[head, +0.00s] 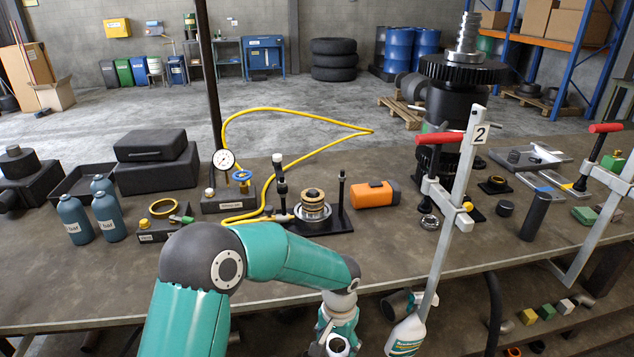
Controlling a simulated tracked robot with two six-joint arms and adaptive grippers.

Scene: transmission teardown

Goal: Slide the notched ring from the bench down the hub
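A stack of brass and steel rings (313,203) stands on a black base plate (335,222) between two posts. I cannot tell whether this or the tall shaft assembly (465,70) is the hub. A small silver ring (430,222) lies on the bench right of the plate and may be the notched ring; notches are too small to tell. A gold ring (163,207) sits at the left beside a small black block. My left arm bends over the bench's front edge, its wrist pointing down out of the picture; its gripper is hidden below the frame. My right gripper is not in view.
A grey clamp with a red handle (442,135) stands at the front edge; another (605,128) stands further right. A yellow hose (285,112) loops behind the stack. Blue bottles (75,219) stand left. The front bench strip is mostly clear.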

